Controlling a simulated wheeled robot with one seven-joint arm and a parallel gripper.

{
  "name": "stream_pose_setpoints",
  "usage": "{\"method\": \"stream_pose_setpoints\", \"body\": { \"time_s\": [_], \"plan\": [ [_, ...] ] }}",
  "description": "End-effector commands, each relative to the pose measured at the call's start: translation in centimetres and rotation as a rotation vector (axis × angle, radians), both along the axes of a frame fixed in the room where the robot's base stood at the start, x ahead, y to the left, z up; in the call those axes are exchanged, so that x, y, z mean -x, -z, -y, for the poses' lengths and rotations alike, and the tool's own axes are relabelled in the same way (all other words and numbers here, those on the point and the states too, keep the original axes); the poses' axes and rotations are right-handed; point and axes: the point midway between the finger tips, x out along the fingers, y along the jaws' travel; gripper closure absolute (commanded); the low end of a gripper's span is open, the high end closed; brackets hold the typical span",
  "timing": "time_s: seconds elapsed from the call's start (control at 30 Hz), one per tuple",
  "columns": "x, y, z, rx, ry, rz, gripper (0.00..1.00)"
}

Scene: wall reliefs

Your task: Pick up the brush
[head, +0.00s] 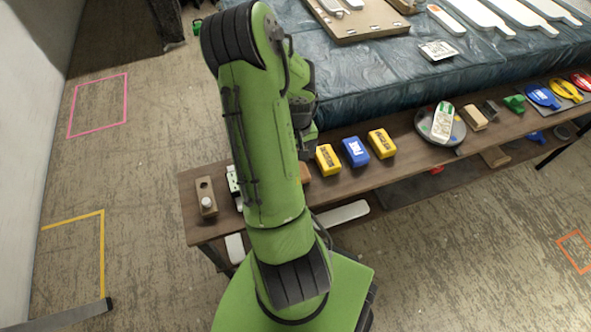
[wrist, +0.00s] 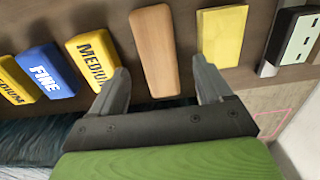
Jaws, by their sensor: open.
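A long, smooth wooden block (wrist: 156,50), which may be the back of the brush, lies on the bench in the wrist view. No bristles show from above. My gripper (wrist: 162,72) is open above it, one finger to each side, and holds nothing. Whether the fingers reach down to its height I cannot tell. In the head view my green arm hides the gripper and most of this block; a small brown end (head: 305,172) shows beside the arm.
A yellow MEDIUM block (wrist: 93,58) and a blue FINE block (wrist: 47,72) lie left of the wooden block. A plain yellow block (wrist: 221,36) and a black-and-white piece (wrist: 293,38) lie right. A blue padded surface (head: 375,75) stands behind the bench (head: 400,163).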

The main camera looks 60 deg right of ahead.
Motion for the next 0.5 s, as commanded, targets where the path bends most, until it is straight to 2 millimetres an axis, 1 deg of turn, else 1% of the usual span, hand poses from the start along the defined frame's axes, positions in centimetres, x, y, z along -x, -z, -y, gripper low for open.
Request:
{"method": "stream_pose_setpoints", "body": {
  "time_s": [0.03,0.17,0.3,0.37,0.43,0.5],
  "plan": [
    [0.0,0.6,0.0,-0.001,0.001,-0.001,0.21],
    [0.0,1.8,0.0,-0.001,0.000,0.001,0.21],
    [0.0,4.7,0.1,-0.002,0.001,-0.002,0.21],
    [0.0,5.6,0.1,-0.001,0.001,-0.001,0.21],
    [0.0,6.0,0.1,-0.001,0.001,0.001,0.21],
    [-0.1,5.8,0.2,0.000,0.001,0.001,0.21]
  ]
}}
